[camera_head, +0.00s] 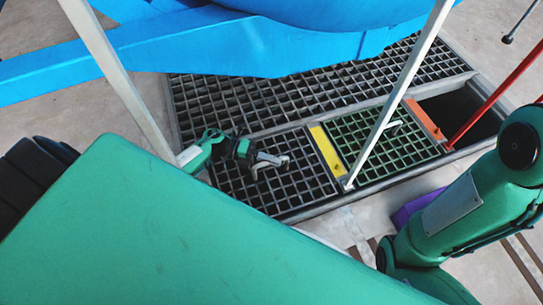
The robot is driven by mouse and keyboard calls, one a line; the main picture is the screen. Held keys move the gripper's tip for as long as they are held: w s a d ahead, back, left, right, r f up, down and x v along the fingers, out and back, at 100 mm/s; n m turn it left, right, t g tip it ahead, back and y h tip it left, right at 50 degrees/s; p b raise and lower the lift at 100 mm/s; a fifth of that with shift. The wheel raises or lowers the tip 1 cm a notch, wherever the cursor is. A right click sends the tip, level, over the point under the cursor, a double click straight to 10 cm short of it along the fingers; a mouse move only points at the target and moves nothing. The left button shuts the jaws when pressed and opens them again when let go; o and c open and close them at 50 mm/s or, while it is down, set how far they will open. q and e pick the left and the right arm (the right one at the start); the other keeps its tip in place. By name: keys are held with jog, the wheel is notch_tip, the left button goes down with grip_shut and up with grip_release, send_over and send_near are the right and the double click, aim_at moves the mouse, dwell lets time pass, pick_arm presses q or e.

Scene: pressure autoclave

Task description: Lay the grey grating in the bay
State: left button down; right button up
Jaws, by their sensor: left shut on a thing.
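The grey grating (303,181), a dark square mesh panel, lies in the near left of the floor frame, left of a yellow bar. My left gripper (270,161) is over its upper left part, shut on what looks like its pale handle; the fingers hide most of the hold. The grating looks level with the frame; I cannot tell whether it is slightly raised. A green grating (365,150) with a pale handle lies right of the yellow bar. A dark empty bay (464,112) opens at the right, beyond an orange bar. My right gripper is out of the picture.
A long grey grating (290,95) runs behind. A big blue vessel (240,40) hangs over the back left. A white pole (398,95) crosses the green grating; a red pole (495,97) crosses the empty bay. A purple object (412,209) shows beside my right arm.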

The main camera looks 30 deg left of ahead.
pick_arm(q)
jog(key=shift+f+b, duration=0.35)
jog(key=c, duration=1.3)
grip_release()
jog(key=shift+f, duration=0.2)
jog(key=shift+a+r, duration=0.15)
jog(key=shift+a, duration=0.05)
jog(key=p+v, duration=0.3)
jog(key=v, duration=0.3)
jog(key=shift+a+r, duration=0.1)
jog(key=shift+r, duration=0.1)
jog(key=p+v, duration=0.1)
jog(key=v, duration=0.5)
jog(key=shift+f+p, duration=0.1)
jog(key=shift+p, duration=0.3)
jog(key=shift+s+a, duration=0.15)
jog(key=shift+a, duration=0.45)
